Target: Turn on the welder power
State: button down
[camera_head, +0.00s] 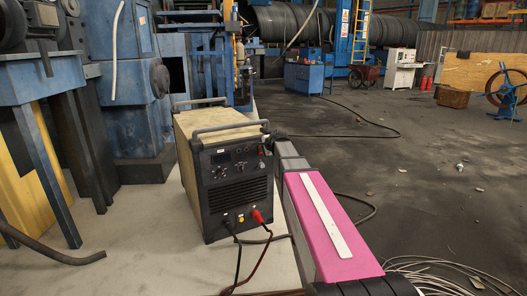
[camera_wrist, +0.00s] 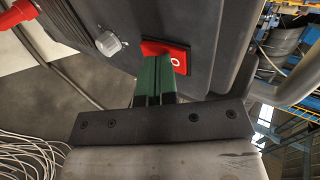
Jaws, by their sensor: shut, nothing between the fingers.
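The welder (camera_head: 235,190) is a box with a pale yellow side, a black front and carrying handles. It stands upright on the light floor left of my arm. Its front has a small display, several knobs and red, yellow and black connectors low down. In the wrist view, a red rocker switch (camera_wrist: 175,58) marked "O" sits on its dark panel. My gripper (camera_wrist: 157,62) has green fingers, shut together and empty, with the tips at the switch's lower left part and hiding some of it. I cannot tell whether they touch it.
A grey knob (camera_wrist: 108,43) and a red connector (camera_wrist: 20,14) are left of the fingers. Dark cables (camera_head: 250,250) run from the welder's front across the floor. Blue machinery (camera_head: 128,70) stands behind it. Open floor (camera_head: 440,180) lies at right.

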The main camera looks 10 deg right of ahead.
jog(key=s+f+v, duration=0.1)
jog(key=v, duration=1.2)
jog(key=shift+s+d+f, duration=0.2)
jog(key=shift+d, duration=0.05)
jog(key=shift+s+f, duration=0.2)
jog(key=shift+f, duration=0.55)
jog(key=w+r+x, duration=0.1)
jog(key=x, duration=1.2)
jog(key=shift+w+a+r, duration=0.15)
jog(key=shift+w+a, duration=0.05)
jog(key=shift+w, duration=0.05)
